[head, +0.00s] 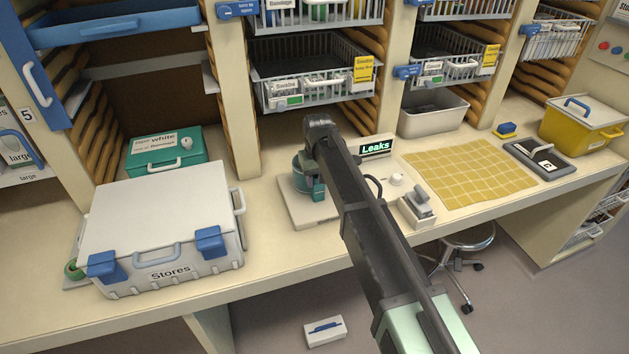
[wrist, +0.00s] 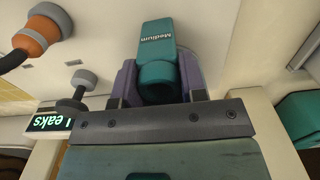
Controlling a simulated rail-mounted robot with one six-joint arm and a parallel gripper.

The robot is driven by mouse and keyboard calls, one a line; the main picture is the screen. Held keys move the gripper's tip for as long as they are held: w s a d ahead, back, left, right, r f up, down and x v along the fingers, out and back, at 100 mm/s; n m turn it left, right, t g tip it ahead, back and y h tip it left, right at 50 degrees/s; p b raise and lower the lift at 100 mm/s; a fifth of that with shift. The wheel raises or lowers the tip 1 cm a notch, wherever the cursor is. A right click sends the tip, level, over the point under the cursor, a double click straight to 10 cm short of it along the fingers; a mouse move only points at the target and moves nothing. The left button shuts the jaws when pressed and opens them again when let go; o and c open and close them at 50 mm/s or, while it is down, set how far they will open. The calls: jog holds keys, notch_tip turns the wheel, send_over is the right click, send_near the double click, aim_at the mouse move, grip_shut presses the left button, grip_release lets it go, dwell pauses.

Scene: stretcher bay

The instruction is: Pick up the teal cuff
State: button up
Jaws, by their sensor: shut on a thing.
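The teal cuff (wrist: 156,52) shows in the wrist view with "Medium" printed on its flat part and a rounded loop below. My gripper (wrist: 158,84) has its purple fingers on either side of the loop and is shut on it. In the head view, a teal shape (head: 318,190) shows at the end of my dark arm, over a pale square base (head: 297,211) on the counter. My arm hides part of this spot, and I cannot tell whether the cuff touches the base.
A "Leaks" display (head: 375,148) stands just behind my arm. A grey-white Stores case (head: 160,225) is to the left, with a teal box (head: 165,150) behind it. A yellow grid mat (head: 470,172) lies to the right. Wire baskets (head: 315,70) hang above.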

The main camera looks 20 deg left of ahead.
notch_tip(320, 180, up, 20)
jog(key=p, duration=2)
jog(key=shift+r, duration=0.1)
